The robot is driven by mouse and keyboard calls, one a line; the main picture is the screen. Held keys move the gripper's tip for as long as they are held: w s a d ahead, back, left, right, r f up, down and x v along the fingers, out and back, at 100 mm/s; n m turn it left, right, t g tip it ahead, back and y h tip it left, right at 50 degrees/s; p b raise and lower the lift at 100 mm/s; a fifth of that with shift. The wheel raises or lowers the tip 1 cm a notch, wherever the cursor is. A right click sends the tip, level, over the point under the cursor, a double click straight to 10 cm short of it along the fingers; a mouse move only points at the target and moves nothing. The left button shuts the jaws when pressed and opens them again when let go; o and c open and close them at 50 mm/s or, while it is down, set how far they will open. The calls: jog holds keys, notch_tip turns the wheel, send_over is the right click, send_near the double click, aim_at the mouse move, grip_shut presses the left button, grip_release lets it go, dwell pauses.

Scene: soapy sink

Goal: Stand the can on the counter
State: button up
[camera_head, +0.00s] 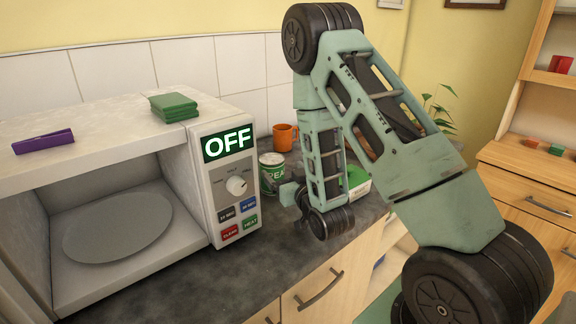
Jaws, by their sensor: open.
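The can (270,176), green and white with a pea label, is upright on the dark counter (180,289), just right of the microwave. My gripper (290,192) is low over the counter, close to the can's right side and slightly nearer the camera. Its jaws are open. Only a small part of the jaws shows, and I cannot tell whether they touch the can. The can's lower right edge is partly hidden by my gripper.
The microwave (225,188) stands open at left, reading OFF, with a round plate (118,228) inside. Green cloths (174,107) and a purple block (43,141) lie on top. An orange mug (285,137) stands behind the can. A green-and-white box (358,181) is behind my arm.

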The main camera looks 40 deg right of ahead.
jog(key=shift+s+a+r+p, duration=0.1)
jog(key=shift+s+p, duration=0.55)
jog(key=shift+p, duration=0.2)
